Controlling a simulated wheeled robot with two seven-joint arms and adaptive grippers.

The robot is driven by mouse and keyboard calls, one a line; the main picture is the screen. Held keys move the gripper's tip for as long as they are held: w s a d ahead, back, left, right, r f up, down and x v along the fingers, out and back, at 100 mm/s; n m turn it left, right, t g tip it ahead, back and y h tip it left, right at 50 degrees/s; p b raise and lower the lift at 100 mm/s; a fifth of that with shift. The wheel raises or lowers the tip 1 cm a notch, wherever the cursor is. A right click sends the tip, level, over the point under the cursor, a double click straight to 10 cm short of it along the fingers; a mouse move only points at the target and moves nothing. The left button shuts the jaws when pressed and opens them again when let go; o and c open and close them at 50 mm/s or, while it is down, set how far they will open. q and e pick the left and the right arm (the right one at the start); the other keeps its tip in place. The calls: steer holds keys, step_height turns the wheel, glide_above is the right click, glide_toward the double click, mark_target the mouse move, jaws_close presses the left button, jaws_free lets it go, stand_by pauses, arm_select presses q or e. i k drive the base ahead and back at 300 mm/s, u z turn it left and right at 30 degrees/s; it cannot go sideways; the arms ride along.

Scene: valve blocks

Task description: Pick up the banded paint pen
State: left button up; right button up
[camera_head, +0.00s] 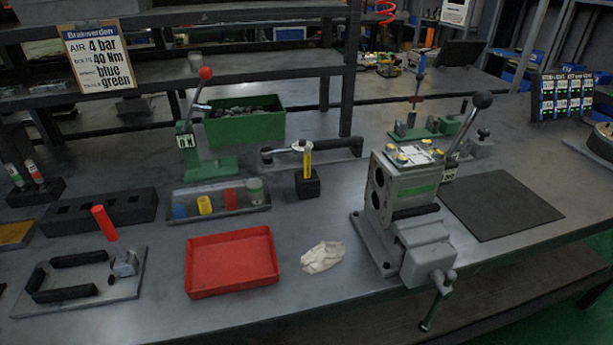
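Two pens stand upright in a dark holder (37,192) at the far left edge: a white one with a green part (15,176) and a white one with a red part (34,171). A slim yellow upright item (307,162) with a grey top stands in a small black block (307,186) near the middle of the bench. It may also be a pen. At this size I cannot tell which one is the banded paint pen. Neither of my grippers is in view.
A grey valve block (386,206) in a clamp stands right of centre. A red tray (231,262), a white crumpled cloth (323,257), a tray of coloured cups (219,202), a green bin (244,124) and a black mat (500,204) lie around.

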mark_target(306, 149)
steer(key=k, duration=1.2)
steer(key=u, duration=0.7)
steer(key=i, duration=0.6)
steer(key=u, duration=0.75)
steer(key=i, duration=1.5)
steer(key=z, duration=1.3)
steer(key=i, duration=0.3)
steer(key=z, duration=0.3)
